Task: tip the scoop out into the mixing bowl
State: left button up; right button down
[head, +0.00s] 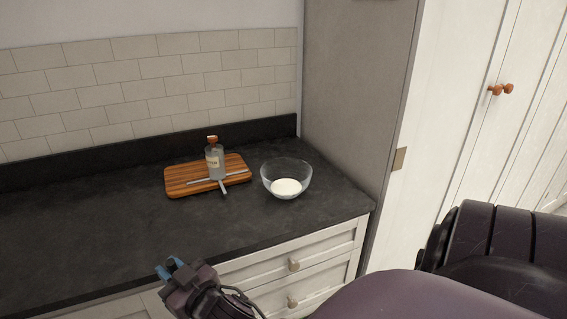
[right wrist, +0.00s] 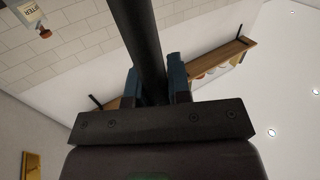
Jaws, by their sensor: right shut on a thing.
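The mixing bowl (head: 298,172) is clear glass and stands upright on the dark worktop, right of the wooden board, with white contents in its bottom. My right gripper (head: 172,268) is low in the head view, in front of the worktop's edge and well to the left of and nearer than the bowl. In the right wrist view its blue fingers (right wrist: 160,85) are shut on a thick dark handle (right wrist: 143,35), which fits the scoop. The scoop's head is outside the wrist view, and I cannot make it out in the head view. My left gripper is not in view.
A wooden board (head: 180,177) holds a labelled bottle (head: 214,162) with an orange-brown top; a thin grey utensil (head: 223,186) lies by it. A tall cabinet side (head: 350,90) rises right of the worktop. The worktop (head: 90,230) is clear at left and front.

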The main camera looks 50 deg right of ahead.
aim_at(286, 178)
jog(key=i+z, duration=0.1)
jog(key=z, duration=0.25)
jog(key=i+j+z, duration=0.1)
jog(key=z, duration=0.25)
jog(key=i+j+z, duration=0.1)
jog(key=z, duration=0.3)
